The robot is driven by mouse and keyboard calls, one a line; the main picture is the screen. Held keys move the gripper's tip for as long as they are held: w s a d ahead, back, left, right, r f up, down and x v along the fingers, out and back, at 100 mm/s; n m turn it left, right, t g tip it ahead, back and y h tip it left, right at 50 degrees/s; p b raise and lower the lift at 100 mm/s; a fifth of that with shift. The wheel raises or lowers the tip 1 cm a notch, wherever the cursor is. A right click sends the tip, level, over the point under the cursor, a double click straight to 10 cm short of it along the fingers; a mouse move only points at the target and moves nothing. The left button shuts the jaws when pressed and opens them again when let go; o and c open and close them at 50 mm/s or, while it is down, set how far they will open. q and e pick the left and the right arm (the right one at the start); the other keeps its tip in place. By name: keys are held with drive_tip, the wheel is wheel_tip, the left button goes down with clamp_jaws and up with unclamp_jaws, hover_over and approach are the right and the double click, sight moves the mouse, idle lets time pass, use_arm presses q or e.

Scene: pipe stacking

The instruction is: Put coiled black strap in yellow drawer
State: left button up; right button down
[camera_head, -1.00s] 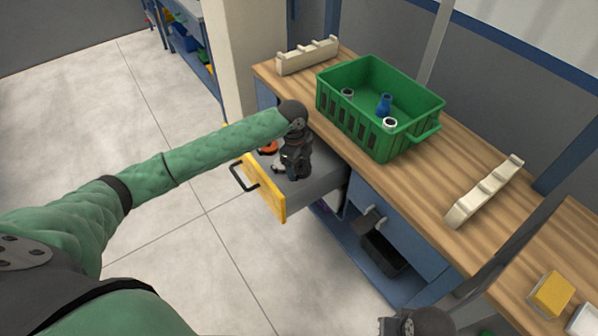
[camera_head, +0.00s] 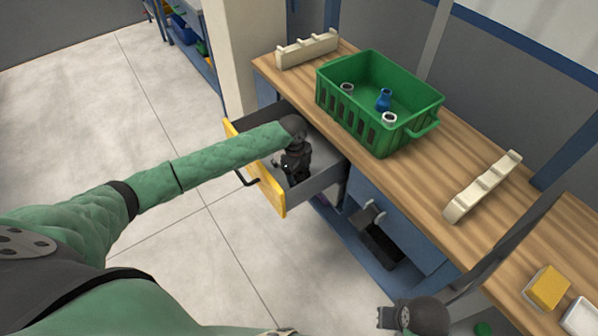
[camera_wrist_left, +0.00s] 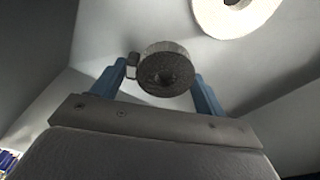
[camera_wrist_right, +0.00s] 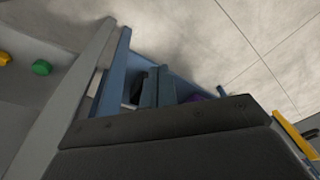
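The coiled black strap (camera_wrist_left: 165,72) sits between the blue fingers of my left gripper (camera_wrist_left: 162,78) in the left wrist view. The right finger meets the coil's edge, and a small buckle or tab lies between the coil and the left finger. The gripper appears shut on the strap. In the head view my left gripper (camera_head: 294,166) reaches down inside the pulled-out drawer, whose yellow front (camera_head: 268,190) has a black handle. The strap is hard to make out there. My right gripper (camera_wrist_right: 158,88) is shut and empty in the right wrist view, low beside the bench.
A white ring-shaped roll (camera_wrist_left: 235,14) lies in the drawer. A green crate (camera_head: 408,132) with small blue and white parts stands on the wooden bench (camera_head: 420,175). Cream racks (camera_head: 482,187) and a yellow block (camera_head: 546,288) are also on it. Floor left of the drawer is clear.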

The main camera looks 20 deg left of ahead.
sight(299, 175)
use_arm(q)
drive_tip(key=o, duration=0.4)
use_arm(e)
drive_tip(key=shift+s+f, duration=0.1)
drive_tip(key=shift+f, duration=0.05)
use_arm(q)
drive_tip(key=shift+r, duration=0.1)
use_arm(e)
drive_tip(key=shift+s, duration=0.15)
use_arm(q)
drive_tip(key=shift+r, duration=0.25)
drive_tip(key=r, duration=0.2)
drive_tip(key=r+b, duration=0.1)
drive_tip(key=r, duration=0.1)
drive_tip(key=shift+w+a, duration=0.15)
drive_tip(key=shift+a, duration=0.15)
drive_tip(key=r, duration=0.7)
drive_tip(key=shift+a+r+b, duration=0.3)
drive_tip(key=shift+a+b, duration=0.1)
use_arm(e)
drive_tip(key=shift+a+r, duration=0.4)
drive_tip(key=shift+a, duration=0.25)
drive_tip(key=shift+d, duration=0.15)
